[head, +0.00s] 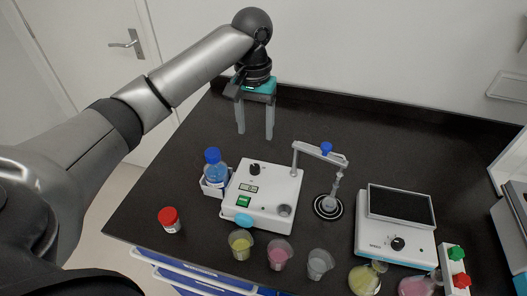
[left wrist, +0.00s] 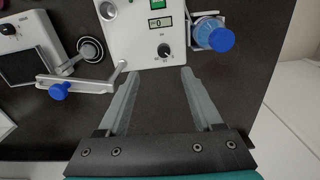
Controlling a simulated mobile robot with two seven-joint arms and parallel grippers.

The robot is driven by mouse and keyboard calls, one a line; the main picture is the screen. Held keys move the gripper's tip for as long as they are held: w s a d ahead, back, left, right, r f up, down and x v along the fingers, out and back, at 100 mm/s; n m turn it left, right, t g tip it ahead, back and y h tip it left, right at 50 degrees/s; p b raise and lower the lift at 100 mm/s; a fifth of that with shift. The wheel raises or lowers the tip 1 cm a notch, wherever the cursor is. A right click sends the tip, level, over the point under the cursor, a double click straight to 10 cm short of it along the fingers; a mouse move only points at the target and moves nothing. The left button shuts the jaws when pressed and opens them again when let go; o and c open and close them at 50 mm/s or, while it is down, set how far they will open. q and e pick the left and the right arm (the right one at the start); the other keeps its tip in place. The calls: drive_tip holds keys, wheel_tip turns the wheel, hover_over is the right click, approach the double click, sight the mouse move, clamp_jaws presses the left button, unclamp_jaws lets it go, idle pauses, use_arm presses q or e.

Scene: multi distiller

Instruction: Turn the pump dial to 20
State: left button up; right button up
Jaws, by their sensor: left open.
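The pump is a white box (head: 262,198) on the black bench, with a small black dial (head: 255,168) at its back end. In the left wrist view the dial (left wrist: 164,49) shows as a dark knob with scale marks, beside a small display (left wrist: 160,23) that seems to read 0, and a green switch (left wrist: 150,4). My left gripper (head: 255,137) is open and empty, its fingers pointing down behind the pump. In the left wrist view the fingertips (left wrist: 157,72) are apart, short of the dial and not touching it. My right gripper is not in view.
A blue-capped bottle (head: 214,167) stands in a holder at the pump's left. A jointed arm with a blue knob (head: 326,148) is at its right. The back-left bench is clear.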

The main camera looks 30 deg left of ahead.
sight(254, 167)
use_arm(q)
drive_tip(key=f, duration=0.4)
drive_tip(key=f+b, duration=0.1)
drive_tip(key=f, duration=0.3)
drive_tip(key=a+f+b, duration=0.1)
drive_tip(key=f, duration=0.4)
drive_tip(key=shift+w, duration=0.35)
drive_tip(key=shift+f+n, duration=0.3)
drive_tip(key=shift+f, duration=0.1)
clamp_jaws()
